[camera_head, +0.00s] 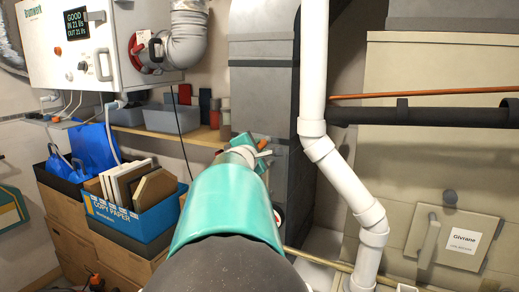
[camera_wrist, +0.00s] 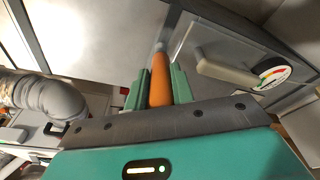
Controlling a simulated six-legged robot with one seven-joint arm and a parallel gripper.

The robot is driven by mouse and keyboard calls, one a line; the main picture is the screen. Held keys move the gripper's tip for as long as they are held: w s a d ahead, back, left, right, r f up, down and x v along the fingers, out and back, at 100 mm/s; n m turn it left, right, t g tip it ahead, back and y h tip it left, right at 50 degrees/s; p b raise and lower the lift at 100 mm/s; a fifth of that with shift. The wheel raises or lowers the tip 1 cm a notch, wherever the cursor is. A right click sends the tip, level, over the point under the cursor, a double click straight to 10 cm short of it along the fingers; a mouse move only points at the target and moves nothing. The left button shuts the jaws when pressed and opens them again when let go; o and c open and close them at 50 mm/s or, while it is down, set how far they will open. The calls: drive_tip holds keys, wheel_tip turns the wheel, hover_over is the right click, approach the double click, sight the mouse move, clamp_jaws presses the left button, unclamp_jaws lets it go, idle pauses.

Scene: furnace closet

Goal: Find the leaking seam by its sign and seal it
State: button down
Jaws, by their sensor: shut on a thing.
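My gripper (camera_wrist: 160,88) is shut on an orange-handled tool (camera_wrist: 161,75) with a pale grey tip pointing away, in the wrist view. In the head view my gripper (camera_head: 250,150) is in front of the grey duct (camera_head: 263,95), and a bit of the tool's orange (camera_head: 263,144) shows. The duct has several seams and a dark corner edge. In the wrist view, metal panels (camera_wrist: 95,35) with joint strips lie beyond the tool. I cannot tell whether its tip touches them. I see no clear leak sign on any seam.
A white unit (camera_head: 105,50) at upper left has a display (camera_head: 76,23) reading GOOD, IN 21, OUT 21, and a flexible hose (camera_head: 187,45). A white pipe (camera_head: 314,80) stands right of the duct. A dial gauge (camera_wrist: 272,75) sits near my gripper. Boxes (camera_head: 125,215) stand at left.

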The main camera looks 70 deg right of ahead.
idle(0.4)
drive_tip(key=shift+s+a, duration=0.2)
drive_tip(key=shift+s, duration=0.9)
drive_tip(key=shift+s+a, duration=0.2)
drive_tip(key=shift+s, duration=0.9)
drive_tip(key=shift+w+d, duration=0.1)
drive_tip(key=shift+w+d, duration=0.15)
drive_tip(key=shift+w, duration=0.9)
drive_tip(key=shift+w+d, duration=0.15)
drive_tip(key=shift+w, duration=0.9)
drive_tip(key=shift+s, duration=0.1)
drive_tip(key=s, duration=0.4)
drive_tip(key=shift+s+a, duration=0.1)
drive_tip(key=shift+a, duration=0.3)
